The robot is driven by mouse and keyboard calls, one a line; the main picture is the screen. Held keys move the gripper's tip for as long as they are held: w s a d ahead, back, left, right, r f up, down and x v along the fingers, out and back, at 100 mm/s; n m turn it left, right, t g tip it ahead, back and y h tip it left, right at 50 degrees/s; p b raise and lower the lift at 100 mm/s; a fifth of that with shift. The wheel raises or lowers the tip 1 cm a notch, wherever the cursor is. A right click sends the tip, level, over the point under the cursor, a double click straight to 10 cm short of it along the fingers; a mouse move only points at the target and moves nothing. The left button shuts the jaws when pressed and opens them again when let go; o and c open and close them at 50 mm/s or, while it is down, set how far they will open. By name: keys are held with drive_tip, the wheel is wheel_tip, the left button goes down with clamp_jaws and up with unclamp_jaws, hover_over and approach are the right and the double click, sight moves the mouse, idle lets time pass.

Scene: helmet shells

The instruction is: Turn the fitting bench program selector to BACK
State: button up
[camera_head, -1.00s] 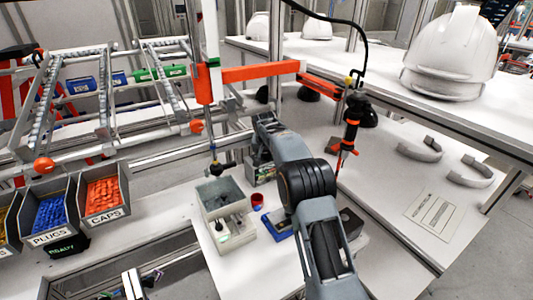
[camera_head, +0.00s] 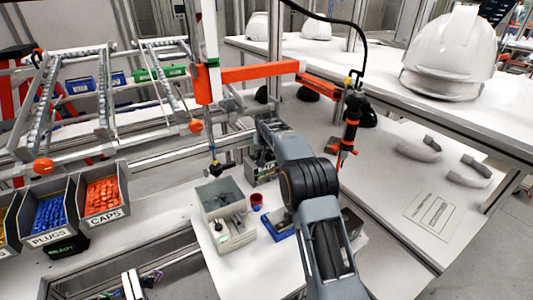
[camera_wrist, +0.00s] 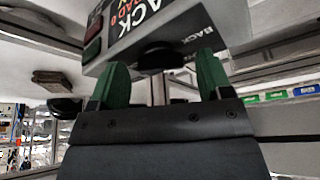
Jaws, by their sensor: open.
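The selector's dark round knob (camera_wrist: 157,57) shows in the wrist view, below a grey and black panel box (camera_wrist: 178,22) with white lettering, including BACK. My gripper (camera_wrist: 161,62) has green fingers, spread open on either side of the knob. I cannot tell whether a finger touches it. The knob's pointing direction cannot be made out.
A dark hanging tool (camera_head: 351,122) and an orange beam (camera_head: 258,72) are close by. White helmets (camera_head: 448,60) stand on the right shelf.

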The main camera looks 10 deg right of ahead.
drive_tip(key=shift+r, duration=0.1)
drive_tip(key=b+v, duration=0.2)
drive_tip(key=v, duration=1.1)
drive_tip(key=shift+r, duration=0.35)
drive_tip(key=s+f+n+g, duration=0.1)
drive_tip(key=s+f, duration=0.5)
drive_tip(key=f, duration=0.1)
drive_tip(key=s+n+t, duration=0.1)
drive_tip(key=s, duration=2.9)
drive_tip(key=shift+s+d+f+y, duration=0.2)
drive_tip(key=shift+d+f+y, duration=0.2)
drive_tip(key=shift+f, duration=0.05)
